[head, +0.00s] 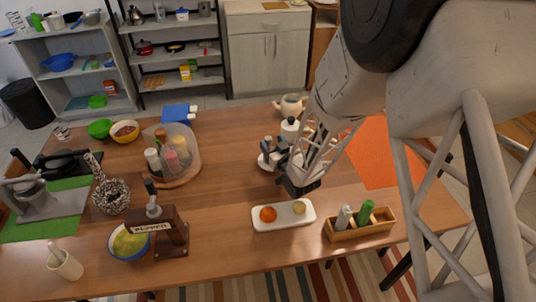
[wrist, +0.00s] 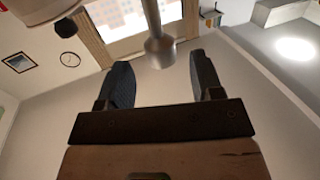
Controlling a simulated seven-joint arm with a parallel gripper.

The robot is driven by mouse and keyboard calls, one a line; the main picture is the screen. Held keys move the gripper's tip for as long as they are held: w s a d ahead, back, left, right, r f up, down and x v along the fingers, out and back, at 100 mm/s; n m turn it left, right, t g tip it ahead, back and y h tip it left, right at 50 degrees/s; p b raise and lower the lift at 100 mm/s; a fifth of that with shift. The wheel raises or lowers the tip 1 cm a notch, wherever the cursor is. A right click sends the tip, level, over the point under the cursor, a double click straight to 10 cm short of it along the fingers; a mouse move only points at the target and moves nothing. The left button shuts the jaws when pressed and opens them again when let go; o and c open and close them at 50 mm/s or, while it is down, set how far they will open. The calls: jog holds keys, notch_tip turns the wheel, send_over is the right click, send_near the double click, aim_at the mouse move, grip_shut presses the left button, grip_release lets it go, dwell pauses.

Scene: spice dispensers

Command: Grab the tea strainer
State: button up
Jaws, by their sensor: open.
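My gripper (head: 275,146) is over the far middle of the wooden table, with its dark fingers apart. In the wrist view my gripper (wrist: 160,72) is open, with one dark finger on each side. A grey rod with a wider rounded end (wrist: 160,50) shows between the fingertips; I cannot tell what it belongs to or how far off it is. Nothing is visibly clamped. I cannot pick out the tea strainer for certain in either view. My gripper and arm hide part of the table around a pale dish (head: 264,163) near the fingers.
A white jar (head: 289,126) and a teapot (head: 290,106) stand close behind my gripper. A white tray (head: 283,225) with fruit and a wooden spice box (head: 377,226) are in front. A jar carousel (head: 186,174) and a pepper stand (head: 172,244) stand left.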

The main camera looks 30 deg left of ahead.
jog(key=shift+x, duration=2.5)
jog(key=shift+c, duration=0.2)
grip_shut()
